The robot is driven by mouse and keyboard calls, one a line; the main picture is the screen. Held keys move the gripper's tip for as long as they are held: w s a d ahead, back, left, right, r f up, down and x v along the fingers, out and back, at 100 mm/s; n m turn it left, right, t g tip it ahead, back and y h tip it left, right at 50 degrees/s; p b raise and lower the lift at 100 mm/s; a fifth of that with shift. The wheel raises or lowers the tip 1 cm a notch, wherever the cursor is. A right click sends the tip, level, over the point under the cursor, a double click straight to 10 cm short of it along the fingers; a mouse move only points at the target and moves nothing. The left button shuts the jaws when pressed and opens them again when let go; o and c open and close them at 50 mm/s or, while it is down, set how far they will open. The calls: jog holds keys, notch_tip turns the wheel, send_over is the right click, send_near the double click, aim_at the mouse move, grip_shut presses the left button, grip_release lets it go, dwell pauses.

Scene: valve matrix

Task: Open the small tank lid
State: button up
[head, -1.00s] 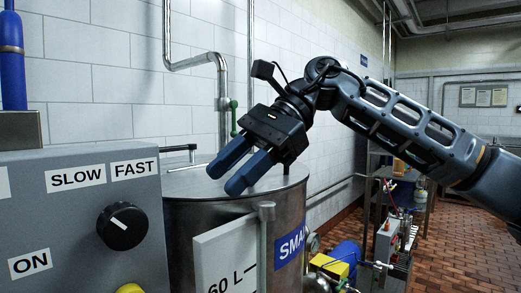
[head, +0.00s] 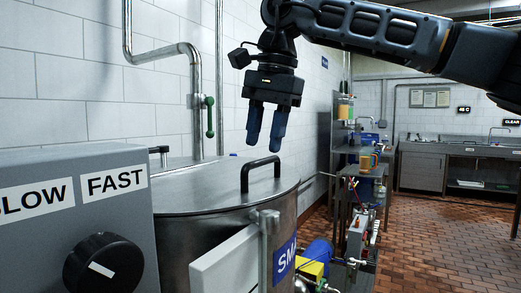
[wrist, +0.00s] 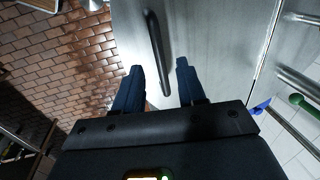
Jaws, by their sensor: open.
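The small tank (head: 225,240) is a steel drum with a flat round lid (head: 205,195) lying on top. A black bar handle (head: 262,170) stands on the lid. My gripper (head: 262,146) points down, open and empty, just above this handle. In the wrist view, the handle (wrist: 155,45) shows ahead of the gap between my two blue fingers (wrist: 159,68), with its near end between them. The handle looks apart from both fingers, though the exact height gap is hard to judge. The bare lid (wrist: 215,40) also fills the middle of the wrist view.
A grey control panel (head: 60,215) with a black knob (head: 103,265) stands in front at left. Pipes and a green valve handle (head: 209,117) run along the tiled wall behind. A shelf rack (head: 360,190) stands to the right, beside open brick floor (head: 430,240).

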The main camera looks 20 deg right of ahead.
aim_at(262, 161)
jog(key=shift+w+a+f, duration=0.1)
jog(key=shift+f, duration=0.65)
jog(key=shift+w+a+f, duration=0.1)
jog(key=shift+f, duration=0.65)
jog(key=shift+c, duration=0.2)
grip_shut()
